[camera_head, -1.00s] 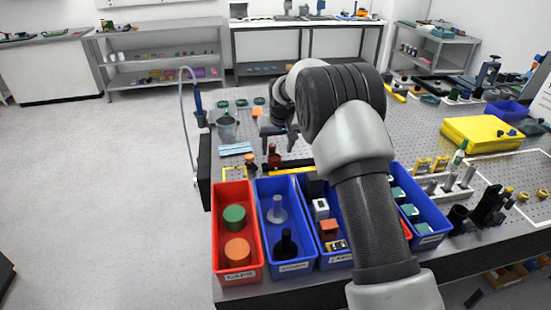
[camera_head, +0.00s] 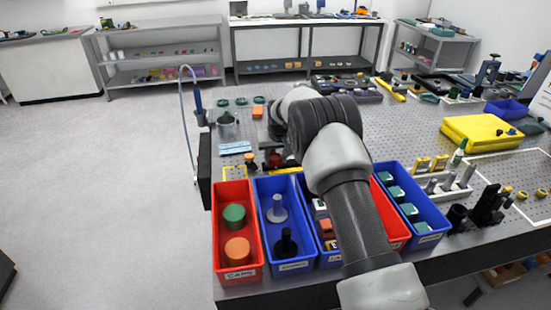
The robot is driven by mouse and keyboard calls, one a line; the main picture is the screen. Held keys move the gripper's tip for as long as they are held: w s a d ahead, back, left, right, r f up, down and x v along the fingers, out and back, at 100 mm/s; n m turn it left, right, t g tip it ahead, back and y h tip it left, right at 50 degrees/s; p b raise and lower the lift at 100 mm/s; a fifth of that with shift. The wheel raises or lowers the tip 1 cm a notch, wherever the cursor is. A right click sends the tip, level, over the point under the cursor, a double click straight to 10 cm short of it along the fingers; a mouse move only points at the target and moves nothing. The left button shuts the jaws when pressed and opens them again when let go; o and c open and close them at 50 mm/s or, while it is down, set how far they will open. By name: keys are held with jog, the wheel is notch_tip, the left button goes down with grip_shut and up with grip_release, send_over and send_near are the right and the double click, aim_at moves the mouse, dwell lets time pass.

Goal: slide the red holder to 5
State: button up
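The red holder (camera_head: 274,158) is a small dark red upright piece on the perforated table, just behind the bins. It stands by the left part of a yellow strip (camera_head: 287,170); my arm covers the strip's right part, and its numbers are too small to read. My gripper (camera_head: 277,135) is low over the table, very near the holder's top. The forearm and wrist hide most of it, so I cannot tell whether the fingers touch the holder or are open or shut.
A red bin (camera_head: 219,262) and a blue bin (camera_head: 263,246) line the front edge, with more bins to the right. A grey cup (camera_head: 228,130) and light blue wipes (camera_head: 235,148) lie left of the holder. A yellow case (camera_head: 482,132) sits at right.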

grip_shut()
jog(key=shift+w+d+r+b, duration=0.1)
jog(key=shift+w+d+b, duration=0.15)
jog(key=shift+d, duration=0.6)
jog(key=shift+w+d+b, duration=0.1)
jog(key=shift+d+b, duration=0.25)
jog(key=shift+d, duration=0.45)
jog(key=o, duration=0.9)
grip_release()
jog(key=shift+c, duration=0.2)
jog(key=v, duration=1.7)
jog(key=shift+r+b, duration=0.15)
jog(key=shift+b, duration=0.3)
jog(key=shift+s, duration=0.1)
